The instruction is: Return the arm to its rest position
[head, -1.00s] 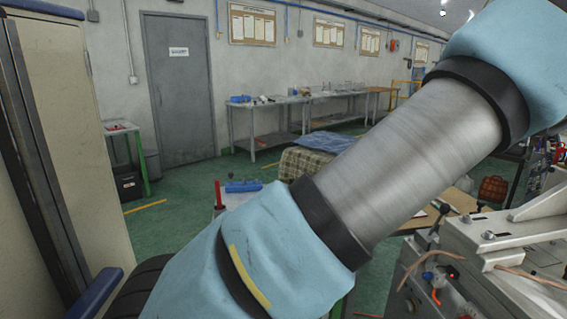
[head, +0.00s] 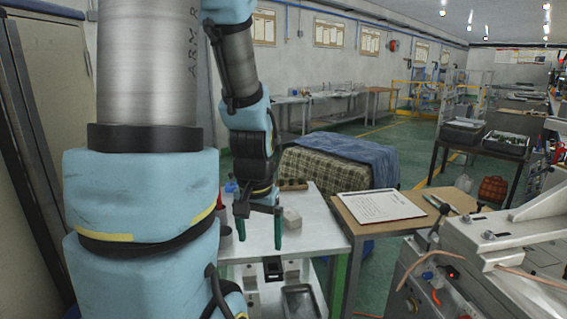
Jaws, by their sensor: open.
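My arm stands upright at the left of the head view and folds over at the top, so its end hangs down at the centre left. My gripper (head: 259,228) points down with its two dark green-tipped fingers apart and nothing between them. It is above or in front of a white table (head: 318,235); the exact height over the top cannot be told.
A wooden table (head: 362,234) with a clipboard (head: 381,206) adjoins on the right. A grey machine (head: 500,255) stands at the front right. Behind is a bulky thing under a checked cloth (head: 325,172). A tall cabinet (head: 60,60) is at the left. Green floor is open farther back.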

